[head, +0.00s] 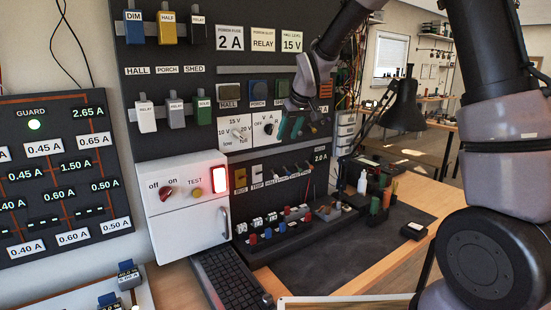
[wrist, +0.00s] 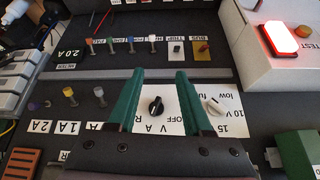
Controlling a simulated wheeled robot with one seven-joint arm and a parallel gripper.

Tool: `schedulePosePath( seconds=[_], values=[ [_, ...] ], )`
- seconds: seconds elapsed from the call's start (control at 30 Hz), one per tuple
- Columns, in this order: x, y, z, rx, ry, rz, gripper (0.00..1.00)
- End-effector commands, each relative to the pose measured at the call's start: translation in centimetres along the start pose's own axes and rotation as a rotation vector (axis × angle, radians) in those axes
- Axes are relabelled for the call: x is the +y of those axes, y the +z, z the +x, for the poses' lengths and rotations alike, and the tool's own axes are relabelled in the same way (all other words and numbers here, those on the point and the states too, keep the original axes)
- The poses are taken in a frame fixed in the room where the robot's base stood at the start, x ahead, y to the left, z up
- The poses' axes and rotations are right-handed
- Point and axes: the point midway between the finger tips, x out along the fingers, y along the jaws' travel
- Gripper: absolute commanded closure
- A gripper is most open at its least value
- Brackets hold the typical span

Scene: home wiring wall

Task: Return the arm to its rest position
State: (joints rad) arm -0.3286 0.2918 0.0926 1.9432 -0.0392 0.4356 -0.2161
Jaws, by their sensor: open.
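My gripper (head: 290,127) is raised in front of the dark wiring panel in the head view, its green fingers by the meter dials. In the wrist view my gripper (wrist: 157,76) has its two green fingers apart with nothing between the tips. The black selector knob (wrist: 156,106), on a white plate marked V, A, R and OFF, shows between and below the fingertips. Its pointer appears turned toward the OFF side. I cannot tell whether a finger touches the plate. My arm (head: 505,150) reaches in from the right of the head view.
A white box (head: 186,205) with a lit red lamp (head: 220,179) stands left of the gripper. A keyboard (head: 232,280) and a rack of small coloured parts (head: 275,232) lie below. A black lamp (head: 403,107) stands to the right. The dark mat (head: 340,265) has bare room.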

Motion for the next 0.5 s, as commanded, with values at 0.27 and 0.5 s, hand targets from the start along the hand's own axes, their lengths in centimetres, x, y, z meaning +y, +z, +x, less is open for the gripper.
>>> schedulePosePath(
  seconds=[0.27, 0.5],
  values=[
    [4.9, 4.9, -13.2, 0.037, 0.058, 0.234, 0.50],
    [6.6, 11.6, -21.8, 0.073, 0.087, 0.439, 0.50]
  ],
)
